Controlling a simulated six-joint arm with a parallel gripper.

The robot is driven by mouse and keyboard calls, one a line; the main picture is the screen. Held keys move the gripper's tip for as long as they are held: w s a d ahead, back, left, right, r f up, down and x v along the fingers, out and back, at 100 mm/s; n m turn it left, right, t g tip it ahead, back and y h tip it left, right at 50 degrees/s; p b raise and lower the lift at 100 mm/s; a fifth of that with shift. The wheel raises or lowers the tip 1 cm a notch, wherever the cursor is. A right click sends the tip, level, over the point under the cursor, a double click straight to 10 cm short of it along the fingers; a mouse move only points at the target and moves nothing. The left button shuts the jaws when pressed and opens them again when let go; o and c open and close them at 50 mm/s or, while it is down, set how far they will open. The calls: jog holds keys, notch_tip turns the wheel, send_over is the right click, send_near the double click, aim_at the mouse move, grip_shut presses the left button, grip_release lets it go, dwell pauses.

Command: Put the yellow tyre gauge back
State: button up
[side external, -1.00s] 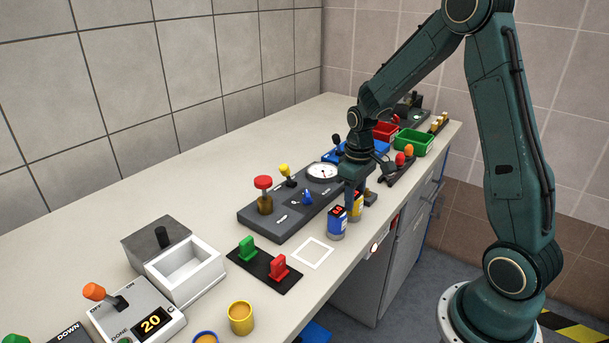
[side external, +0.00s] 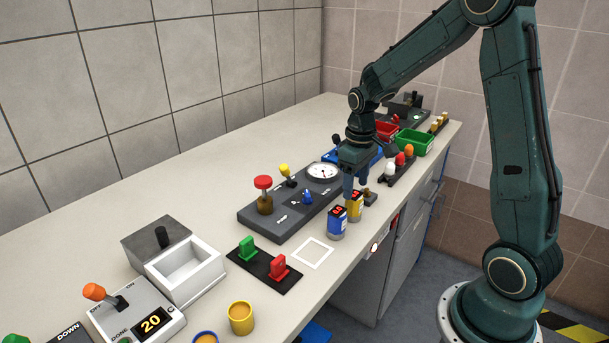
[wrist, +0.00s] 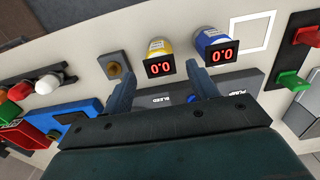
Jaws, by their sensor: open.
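The yellow tyre gauge (side external: 355,207), a short canister with a red-digit display, stands on the bench's front part. It also shows in the wrist view (wrist: 158,47), its display reading 0.0. A similar blue gauge (side external: 337,224) stands beside it, nearer the side camera; in the wrist view (wrist: 214,44) it is to the right. My gripper (side external: 355,196) is open and empty, just above the yellow gauge. In the wrist view its fingertips (wrist: 160,71) are spread to either side of the yellow gauge's display; contact is not visible.
A dark panel (side external: 258,219) with a red knob, a yellow-topped lever and a dial lies behind the gauges. A white square outline (side external: 312,252) marks the bench near the blue gauge. A small plate with a brown button (wrist: 116,69) is left of the yellow gauge in the wrist view.

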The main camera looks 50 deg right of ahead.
aim_at(355, 197)
notch_tip(355, 197, up, 8)
dwell(0.4)
dwell(0.5)
jog(key=s+a+r+t, duration=0.2)
jog(key=s+a+r, duration=0.1)
jog(key=s+a, duration=0.4)
jog(key=s+a+r+t, duration=0.3)
jog(key=s+a, duration=0.4)
jog(key=s, duration=0.3)
jog(key=shift+s+a+r+t, duration=0.25)
jog(key=shift+s+r+t, duration=0.1)
jog(key=shift+r, duration=0.25)
